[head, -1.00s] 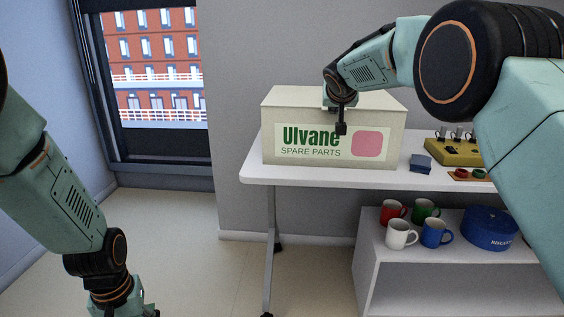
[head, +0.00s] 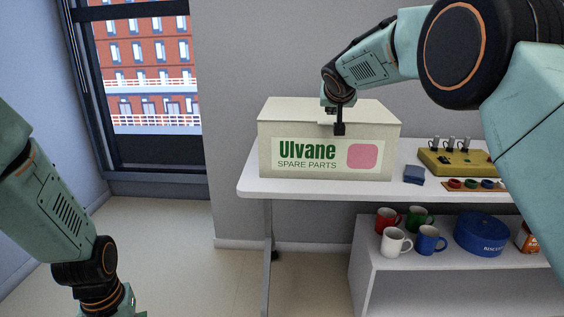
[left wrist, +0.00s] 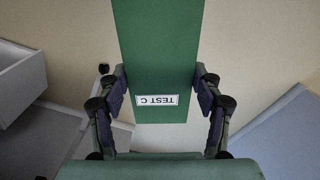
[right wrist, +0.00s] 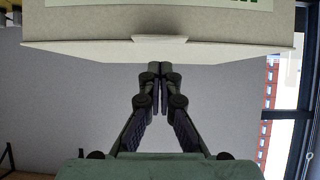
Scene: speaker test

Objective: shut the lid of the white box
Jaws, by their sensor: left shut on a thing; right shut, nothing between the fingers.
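The white box (head: 268,160) stands on the white table in the head view, its printed front facing me. Its lid (head: 300,108) lies flat across the top and looks down; I see no gap along the front edge. The lid's edge and front tab (right wrist: 160,39) show in the right wrist view. My right gripper (head: 340,129) is shut and empty at the lid's front edge, by the tab; contact is unclear. It shows in the right wrist view (right wrist: 160,70). My left gripper (left wrist: 160,78) is shut on a green board (left wrist: 158,50) labelled TEST C.
On the table (head: 258,185) right of the box are a dark blue block (head: 414,175), a yellow device (head: 450,163) and a small board with coloured rings (head: 474,185). Several mugs (head: 394,242) and a blue tin (head: 481,233) stand on the lower shelf. Floor at left is clear.

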